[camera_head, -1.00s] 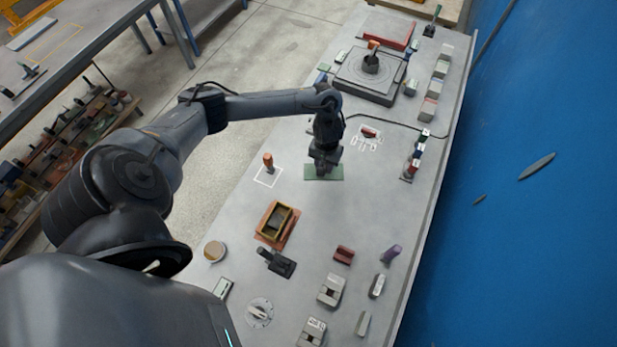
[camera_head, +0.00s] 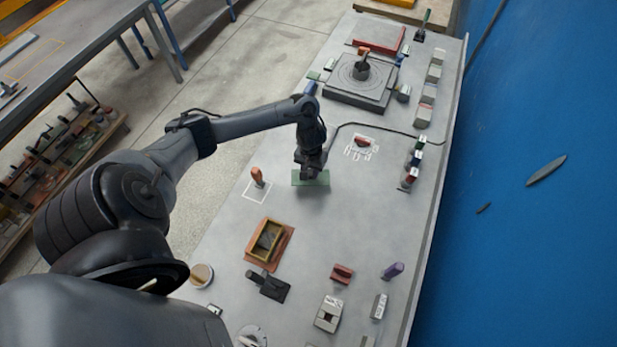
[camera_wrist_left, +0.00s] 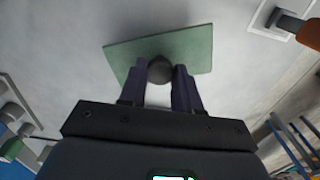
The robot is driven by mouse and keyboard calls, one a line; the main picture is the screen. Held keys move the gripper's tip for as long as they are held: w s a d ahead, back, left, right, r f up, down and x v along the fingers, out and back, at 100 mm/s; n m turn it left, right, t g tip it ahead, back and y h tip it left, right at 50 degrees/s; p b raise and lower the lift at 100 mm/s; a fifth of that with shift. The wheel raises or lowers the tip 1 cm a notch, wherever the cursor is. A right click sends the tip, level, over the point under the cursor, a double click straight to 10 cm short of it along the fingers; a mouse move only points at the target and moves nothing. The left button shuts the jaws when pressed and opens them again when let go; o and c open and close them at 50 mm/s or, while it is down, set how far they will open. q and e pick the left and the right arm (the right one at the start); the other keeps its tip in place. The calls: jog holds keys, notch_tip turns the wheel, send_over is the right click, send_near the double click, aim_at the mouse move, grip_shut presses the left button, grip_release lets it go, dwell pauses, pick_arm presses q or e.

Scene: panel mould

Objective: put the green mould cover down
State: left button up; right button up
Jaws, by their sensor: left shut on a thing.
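The green mould cover (camera_head: 311,181) is a flat green plate below my left gripper (camera_head: 309,172) in the head view, over the middle of the grey bench. In the left wrist view the cover (camera_wrist_left: 196,46) lies across the fingertips, and my left gripper (camera_wrist_left: 159,72) is shut on its round dark knob (camera_wrist_left: 160,70). The cover looks level. I cannot tell for sure whether its underside touches the bench. My right gripper is not in view.
An orange-rimmed mould frame (camera_head: 268,245) stands nearer on the bench (camera_head: 370,215). An orange-handled tool (camera_head: 257,177) stands in a white outline to the left. A dark turntable block (camera_head: 358,82) lies beyond.

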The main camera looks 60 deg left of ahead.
pick_arm(q)
jog(key=shift+a+f, duration=0.25)
jog(key=shift+a, duration=0.15)
jog(key=shift+f+b, duration=0.4)
jog(key=shift+f, duration=1.55)
jog(key=shift+s+f, duration=0.1)
jog(key=o, duration=1.1)
jog(key=shift+c, duration=0.2)
